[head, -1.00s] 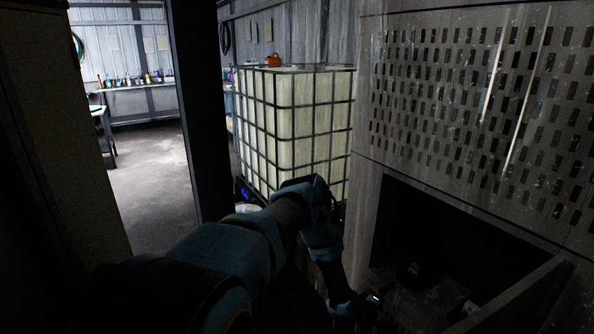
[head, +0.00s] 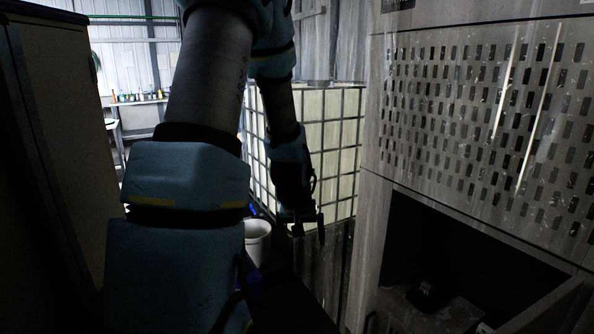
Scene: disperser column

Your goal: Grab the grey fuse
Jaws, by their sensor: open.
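I cannot make out a grey fuse for certain. In the head view, the dark open compartment (head: 462,255) of the metal cabinet at the right holds a small dark object (head: 426,289) on its floor, too dim to identify. My gripper (head: 308,232) hangs down in front of the caged tank, left of the compartment and outside it. It is open, with nothing visible between its fingers.
The perforated cabinet panel (head: 480,110) stands above the compartment. A white caged tank (head: 335,130) is behind my arm, with a pale bucket (head: 257,240) below. A tall dark cabinet (head: 50,150) bounds the left. A shelf with bottles (head: 140,100) is far back.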

